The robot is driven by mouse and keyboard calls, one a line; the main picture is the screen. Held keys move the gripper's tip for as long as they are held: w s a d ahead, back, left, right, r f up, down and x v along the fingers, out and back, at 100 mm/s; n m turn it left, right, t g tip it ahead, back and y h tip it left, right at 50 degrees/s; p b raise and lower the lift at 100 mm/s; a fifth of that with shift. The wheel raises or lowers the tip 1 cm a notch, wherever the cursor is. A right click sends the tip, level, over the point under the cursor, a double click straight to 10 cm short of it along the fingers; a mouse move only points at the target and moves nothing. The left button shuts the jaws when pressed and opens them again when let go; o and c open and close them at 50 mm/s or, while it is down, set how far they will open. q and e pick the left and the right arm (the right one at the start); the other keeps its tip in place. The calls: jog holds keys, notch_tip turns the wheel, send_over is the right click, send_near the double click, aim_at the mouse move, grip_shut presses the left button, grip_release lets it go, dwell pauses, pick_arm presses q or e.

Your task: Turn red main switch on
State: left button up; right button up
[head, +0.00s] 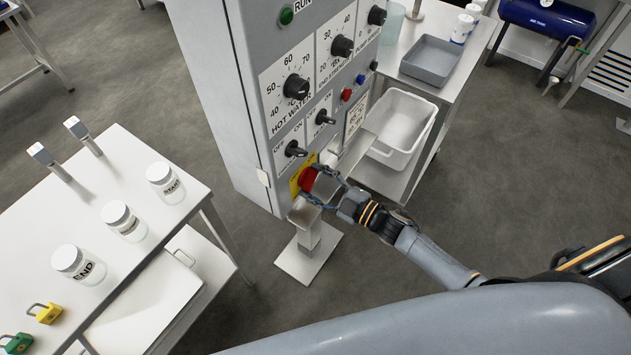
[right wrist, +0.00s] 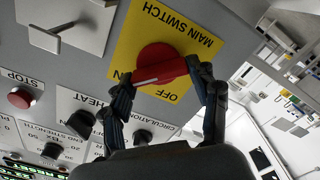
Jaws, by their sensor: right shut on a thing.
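The red main switch (head: 308,179) sits on a yellow plate low on the front of the grey control cabinet (head: 215,80). In the right wrist view the red switch (right wrist: 160,66) shows its handle bar with a white line, and the yellow plate (right wrist: 190,25) reads MAIN SWITCH and OFF; the other position's label is mostly hidden behind a finger. My right gripper (head: 322,186) reaches in from the right and is shut on the switch handle. In the right wrist view its fingers (right wrist: 165,85) lie on both ends of the handle. My left gripper is out of view.
Black knobs (head: 296,87) and coloured buttons sit above the switch. A metal stand (head: 308,255) is just below it. A white table (head: 150,215) with jars and padlocks is at left. A trolley (head: 440,95) with a grey tray and white bin stands behind at right.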

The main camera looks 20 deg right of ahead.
jog(key=o, duration=1.1)
jog(key=shift+o, duration=0.2)
jog(key=v, duration=1.2)
jog(key=shift+d+f, duration=0.1)
jog(key=shift+f, duration=0.05)
